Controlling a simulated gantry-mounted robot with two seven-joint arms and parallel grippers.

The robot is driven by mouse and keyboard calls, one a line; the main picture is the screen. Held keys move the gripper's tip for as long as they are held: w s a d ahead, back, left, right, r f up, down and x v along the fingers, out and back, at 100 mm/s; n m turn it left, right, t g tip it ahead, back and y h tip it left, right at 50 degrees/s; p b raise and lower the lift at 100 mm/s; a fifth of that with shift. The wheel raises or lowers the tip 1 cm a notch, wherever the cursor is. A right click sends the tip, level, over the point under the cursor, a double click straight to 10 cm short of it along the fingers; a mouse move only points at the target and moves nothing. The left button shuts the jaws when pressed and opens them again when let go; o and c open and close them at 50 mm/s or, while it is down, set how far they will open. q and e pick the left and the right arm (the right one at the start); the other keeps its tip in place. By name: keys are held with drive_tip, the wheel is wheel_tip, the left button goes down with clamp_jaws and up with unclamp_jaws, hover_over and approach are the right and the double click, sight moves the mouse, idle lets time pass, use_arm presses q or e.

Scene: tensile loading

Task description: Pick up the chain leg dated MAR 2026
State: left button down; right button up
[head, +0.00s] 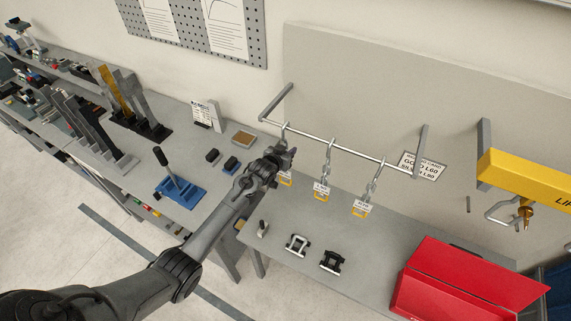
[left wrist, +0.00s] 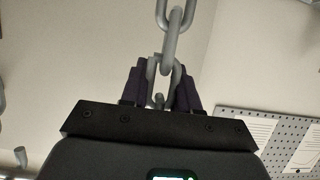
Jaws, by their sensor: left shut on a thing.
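Three chain legs with white tags and yellow end pieces hang from a rail on the wall: a left one (head: 286,179), a middle one (head: 323,184) and a right one (head: 368,192). The tags are too small to read, so I cannot tell which is dated MAR 2026. My left gripper (head: 285,156) is at the left chain leg and hides its middle part. In the left wrist view the gripper (left wrist: 160,82) is shut on a grey link of the chain (left wrist: 172,45), with more links running up out of view. My right gripper is not in view.
The hanging rail (head: 345,150) runs above a grey bench. A yellow beam (head: 530,180) stands at the right. A blue-based lever tool (head: 180,190) is at the left.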

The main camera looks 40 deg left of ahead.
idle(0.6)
use_arm(q)
drive_tip(key=shift+r, duration=0.15)
drive_tip(key=shift+r, duration=0.15)
